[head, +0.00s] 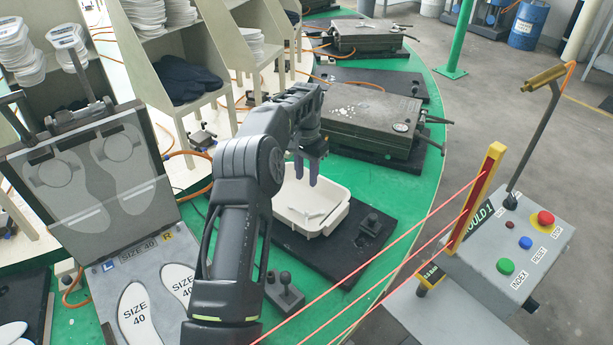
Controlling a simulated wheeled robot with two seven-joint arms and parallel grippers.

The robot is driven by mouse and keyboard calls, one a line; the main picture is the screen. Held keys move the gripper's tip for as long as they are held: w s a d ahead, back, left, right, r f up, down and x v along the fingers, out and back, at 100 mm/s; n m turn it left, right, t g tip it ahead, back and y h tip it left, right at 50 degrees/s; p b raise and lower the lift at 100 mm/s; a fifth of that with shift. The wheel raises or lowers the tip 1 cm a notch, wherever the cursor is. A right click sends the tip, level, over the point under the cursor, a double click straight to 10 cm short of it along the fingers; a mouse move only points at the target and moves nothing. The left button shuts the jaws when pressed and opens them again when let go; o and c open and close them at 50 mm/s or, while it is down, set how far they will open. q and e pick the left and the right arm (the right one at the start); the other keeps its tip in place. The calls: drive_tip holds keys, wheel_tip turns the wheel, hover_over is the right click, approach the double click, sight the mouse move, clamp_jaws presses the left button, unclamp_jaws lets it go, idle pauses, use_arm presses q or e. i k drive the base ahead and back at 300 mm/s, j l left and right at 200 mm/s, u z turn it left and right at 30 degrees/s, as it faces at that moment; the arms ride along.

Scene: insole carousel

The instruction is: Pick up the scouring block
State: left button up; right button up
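My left gripper (306,178) hangs over the white tub (338,221), with its two fingers pointing down. The fingers stand apart, and I see nothing held between them. The tub sits on a black plate on the green carousel. Some pale, flat pieces (318,214) lie inside it, too small to make out. I cannot pick out the scouring block for certain; part of the tub's inside is hidden behind my gripper and arm. My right gripper is out of view.
An open mould (90,185) with size 40 insoles stands at the left. A closed metal mould (368,118) lies behind the tub. A small joystick box (285,291) is in front. Red beams run from a yellow post (475,200) beside the grey control box (520,245) at the right.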

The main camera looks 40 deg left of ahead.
sight(370, 225)
drive_tip(key=k+l, duration=0.8)
drive_tip(key=l, duration=0.1)
